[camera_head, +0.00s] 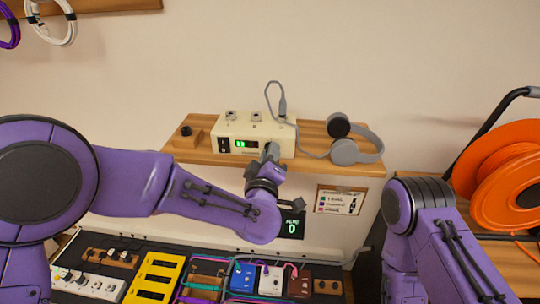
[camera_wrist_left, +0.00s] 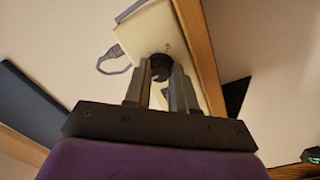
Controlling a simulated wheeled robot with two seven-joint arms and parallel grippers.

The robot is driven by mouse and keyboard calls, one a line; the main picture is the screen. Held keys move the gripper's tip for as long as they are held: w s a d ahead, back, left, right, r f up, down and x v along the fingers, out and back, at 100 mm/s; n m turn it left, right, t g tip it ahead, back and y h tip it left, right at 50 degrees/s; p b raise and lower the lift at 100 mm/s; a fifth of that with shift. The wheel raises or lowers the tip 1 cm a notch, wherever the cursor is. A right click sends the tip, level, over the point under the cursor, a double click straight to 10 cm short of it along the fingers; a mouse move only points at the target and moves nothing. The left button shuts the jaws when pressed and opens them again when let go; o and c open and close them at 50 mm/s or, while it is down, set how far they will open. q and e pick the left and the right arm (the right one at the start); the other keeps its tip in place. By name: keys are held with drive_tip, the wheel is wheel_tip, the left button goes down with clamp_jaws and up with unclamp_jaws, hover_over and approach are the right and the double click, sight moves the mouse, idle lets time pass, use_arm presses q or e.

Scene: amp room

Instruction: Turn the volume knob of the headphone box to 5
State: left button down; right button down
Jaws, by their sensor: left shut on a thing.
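The headphone box (camera_head: 225,128) is a cream box on a wooden shelf, with sockets on top and a small green-lit display (camera_head: 240,143) on its front. I cannot read that display clearly. The dark round volume knob (camera_wrist_left: 160,64) is on the box's front, at the right in the head view, where my gripper hides it. My left gripper (camera_head: 270,152) is shut on the knob, one finger on each side of it, as the left wrist view (camera_wrist_left: 161,76) shows. My right arm is at the right of the head view; its gripper is out of sight.
Grey headphones (camera_head: 345,151) lie right of the box, their cable plugged into its top. A small wooden block (camera_head: 187,137) stands left of it. Several pedals (camera_head: 155,278) lie below; an orange reel (camera_head: 500,170) is right.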

use_arm(q)
drive_tip(key=c, duration=0.9)
unclamp_jaws()
drive_tip(key=shift+c, duration=0.2)
drive_tip(key=shift+s, duration=0.1)
drive_tip(key=b+v, duration=0.2)
drive_tip(key=v, duration=0.8)
drive_tip(key=shift+s, duration=0.25)
drive_tip(key=shift+f, duration=0.1)
